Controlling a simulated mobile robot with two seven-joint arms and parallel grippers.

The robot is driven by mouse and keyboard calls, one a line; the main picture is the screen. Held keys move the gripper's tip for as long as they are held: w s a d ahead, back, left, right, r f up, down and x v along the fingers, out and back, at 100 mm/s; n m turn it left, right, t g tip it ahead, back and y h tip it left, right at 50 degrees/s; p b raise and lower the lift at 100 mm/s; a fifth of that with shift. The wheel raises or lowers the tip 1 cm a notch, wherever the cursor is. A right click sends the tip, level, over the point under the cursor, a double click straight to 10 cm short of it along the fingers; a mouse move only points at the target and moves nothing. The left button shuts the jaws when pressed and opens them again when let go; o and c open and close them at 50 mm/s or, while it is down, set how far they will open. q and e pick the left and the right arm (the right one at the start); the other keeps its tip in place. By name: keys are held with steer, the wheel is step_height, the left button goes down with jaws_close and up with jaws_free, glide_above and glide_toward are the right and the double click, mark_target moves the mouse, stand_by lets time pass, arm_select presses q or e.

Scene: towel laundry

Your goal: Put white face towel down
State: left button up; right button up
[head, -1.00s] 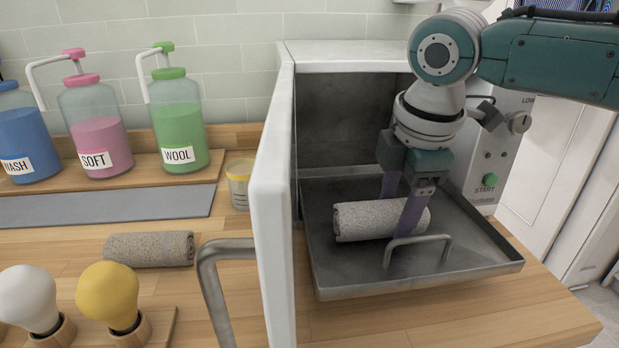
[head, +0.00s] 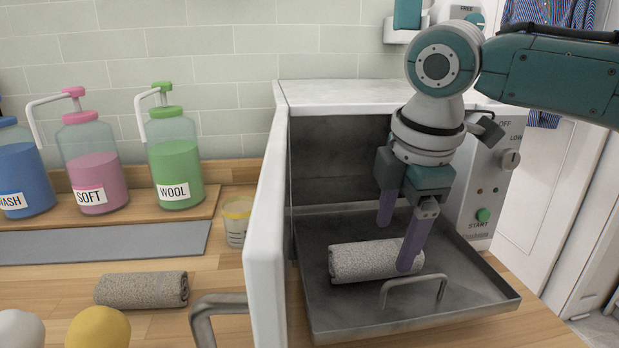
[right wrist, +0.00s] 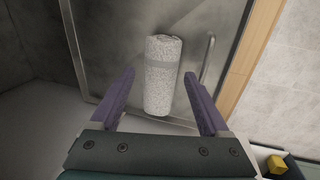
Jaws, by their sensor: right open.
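A rolled, light speckled face towel (head: 364,261) lies on the metal tray (head: 455,300) pulled out of the white open-fronted machine. My right gripper (head: 396,240) is open above the towel; in the head view its near purple finger overlaps the towel's right end. In the right wrist view the towel (right wrist: 162,75) lies ahead between the spread fingers (right wrist: 158,90), with clear gaps on both sides. A second rolled towel (head: 142,290), greyer, lies on the wooden counter at left. My left gripper is not in view.
The machine's white door (head: 266,230) stands open left of the tray, with a thick metal handle (head: 215,310). A small handle (head: 414,288) rises at the tray's front. WASH, SOFT and WOOL pump bottles (head: 176,160) stand behind a grey mat (head: 100,241). A yellow bulb (head: 98,328) is in front.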

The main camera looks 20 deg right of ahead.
steer(key=v, duration=0.8)
steer(key=shift+m+y, duration=0.5)
steer(key=shift+y, duration=0.3)
steer(key=s+a+f, duration=0.1)
steer(key=a+f, duration=0.1)
steer(key=s+a+f, duration=0.2)
steer(key=a, duration=0.1)
steer(key=s+a+f, duration=0.1)
steer(key=a+f, duration=0.1)
steer(key=shift+s+a+f+p, duration=0.25)
steer(key=shift+s+a+p, duration=0.05)
steer(key=shift+s+a, duration=0.1)
steer(key=s+a+f+m+t+y, duration=0.1)
steer(key=s+a+f+m, duration=0.15)
steer(key=s+m, duration=0.2)
steer(key=s+a+f+m, duration=0.1)
steer(key=s+f+m, duration=0.2)
steer(key=s, duration=0.3)
steer(key=s+d+m+h, duration=0.1)
steer(key=s+d+m, duration=0.4)
steer(key=s, duration=0.1)
steer(key=shift+s+f+h, duration=0.3)
steer(key=shift+s+h, duration=0.05)
steer(key=shift+h, duration=0.05)
